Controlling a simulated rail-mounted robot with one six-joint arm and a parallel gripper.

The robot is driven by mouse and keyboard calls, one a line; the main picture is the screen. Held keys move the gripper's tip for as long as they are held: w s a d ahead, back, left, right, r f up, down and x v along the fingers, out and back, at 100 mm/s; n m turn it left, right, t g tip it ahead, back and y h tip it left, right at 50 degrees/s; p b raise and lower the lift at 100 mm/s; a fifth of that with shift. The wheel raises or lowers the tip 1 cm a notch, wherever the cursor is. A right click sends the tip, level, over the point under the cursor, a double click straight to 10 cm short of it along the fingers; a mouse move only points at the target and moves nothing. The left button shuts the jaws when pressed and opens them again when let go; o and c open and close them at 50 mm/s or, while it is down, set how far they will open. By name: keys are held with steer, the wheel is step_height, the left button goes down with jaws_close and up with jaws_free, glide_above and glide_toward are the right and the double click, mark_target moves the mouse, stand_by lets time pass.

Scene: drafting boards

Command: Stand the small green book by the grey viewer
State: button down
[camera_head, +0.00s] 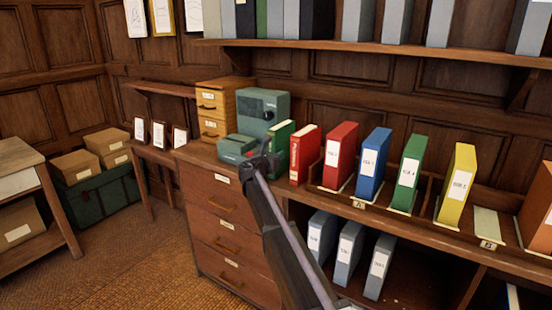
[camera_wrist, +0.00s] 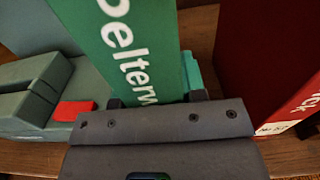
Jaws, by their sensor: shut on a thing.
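The small green book (camera_head: 281,139) stands upright on the wooden cabinet top, between the grey-green viewer and a small red book. My gripper (camera_head: 264,158) is shut on the lower part of the green book's spine. In the wrist view the green book (camera_wrist: 135,45) rises from between my fingers (camera_wrist: 158,98), with white lettering on its spine. The viewer (camera_head: 263,109) is a boxy grey-green machine with a low front part (camera_head: 236,147). In the wrist view the viewer's front part with a red key (camera_wrist: 73,110) lies close on the left. Whether the book's base touches the surface is hidden.
The small red book (camera_head: 304,154) stands just right; a gap separates it from the green book in the wrist view. Larger red (camera_head: 339,156), blue (camera_head: 372,160), green (camera_head: 408,173) and yellow (camera_head: 457,185) binders stand farther right. Wooden drawer boxes (camera_head: 216,108) stand behind left. A shelf (camera_head: 400,48) hangs above.

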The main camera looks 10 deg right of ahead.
steer(key=c, duration=0.7)
jaws_free()
steer(key=shift+r, duration=0.1)
steer(key=v, duration=1.2)
steer(key=s+d+f+m+g+y, duration=0.1)
steer(key=s+d+f+m+g, duration=0.1)
steer(key=s+d+f+m, duration=0.3)
steer(key=s+d+f+m+g+y, duration=0.1)
steer(key=s+d+f+m+g, duration=0.2)
steer(key=s, duration=0.5)
steer(key=s+d+f+m+g+y, duration=0.1)
steer(key=s+d+f+m+g, duration=0.15)
steer(key=s+m, duration=0.3)
steer(key=s+f+m+g+y, duration=0.2)
steer(key=s+m+y, duration=0.1)
steer(key=s, duration=0.5)
steer(key=s+a+f+m+g+y, duration=0.1)
steer(key=s+f+m+g+y, duration=0.1)
steer(key=s+m, duration=0.4)
steer(key=s+a+f+m+g+y, duration=0.1)
steer(key=s+m+y, duration=0.3)
steer(key=s, duration=0.7)
steer(key=shift+a+f+m+g, duration=0.25)
steer(key=shift+f+m+g, duration=0.25)
steer(key=shift+f, duration=0.4)
steer(key=shift+s, duration=0.1)
